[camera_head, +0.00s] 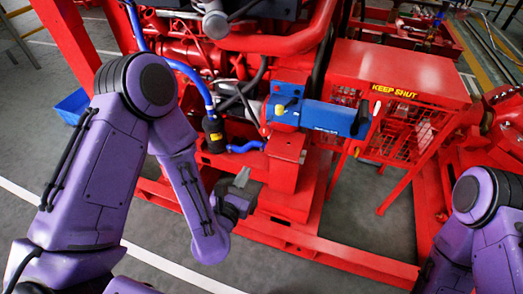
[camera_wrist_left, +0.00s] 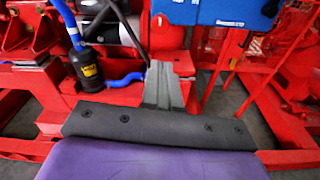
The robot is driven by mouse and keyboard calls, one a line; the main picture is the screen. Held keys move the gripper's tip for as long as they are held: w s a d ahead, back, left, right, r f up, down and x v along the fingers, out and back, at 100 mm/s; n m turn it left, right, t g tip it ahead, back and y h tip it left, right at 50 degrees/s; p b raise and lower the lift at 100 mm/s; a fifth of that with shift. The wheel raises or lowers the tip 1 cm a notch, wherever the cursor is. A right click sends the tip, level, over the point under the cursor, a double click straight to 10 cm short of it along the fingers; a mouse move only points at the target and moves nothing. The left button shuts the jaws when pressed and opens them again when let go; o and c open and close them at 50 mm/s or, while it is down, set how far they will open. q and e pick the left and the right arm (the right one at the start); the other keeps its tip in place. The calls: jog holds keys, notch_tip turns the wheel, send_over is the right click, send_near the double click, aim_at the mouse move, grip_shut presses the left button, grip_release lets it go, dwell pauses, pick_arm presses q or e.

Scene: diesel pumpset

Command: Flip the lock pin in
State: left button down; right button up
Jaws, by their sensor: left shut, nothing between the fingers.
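I cannot single out the lock pin for sure. A small white handle (camera_head: 377,107) stands at the edge of the red "KEEP SHUT" cabinet (camera_head: 400,68). A small yellow piece (camera_head: 280,108) sits on the left end of the blue box (camera_head: 325,117), which also shows at the top of the left wrist view (camera_wrist_left: 215,12). My left gripper (camera_head: 241,178) is shut and empty, in front of and below the blue box's left end. Its grey fingers also show together in the left wrist view (camera_wrist_left: 163,82). My right arm shows at the lower right, but its gripper does not.
A red pedestal (camera_head: 286,165) stands under the blue box. A black canister (camera_head: 214,133) with blue hoses is left of it. Red base rails (camera_head: 330,250) run along the front. Grey floor lies before them, and a blue bin (camera_head: 72,106) is at the far left.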

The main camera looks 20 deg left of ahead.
pick_arm(q)
jog(key=shift+w+d+r+n+t, duration=0.15)
jog(key=shift+r+n+t, duration=0.25)
jog(key=shift+n, duration=0.4)
jog(key=shift+w, duration=0.1)
jog(key=p, duration=0.2)
send_near(265, 132)
jog(key=w, duration=0.7)
jog(key=shift+f, duration=0.1)
jog(key=shift+s, duration=0.1)
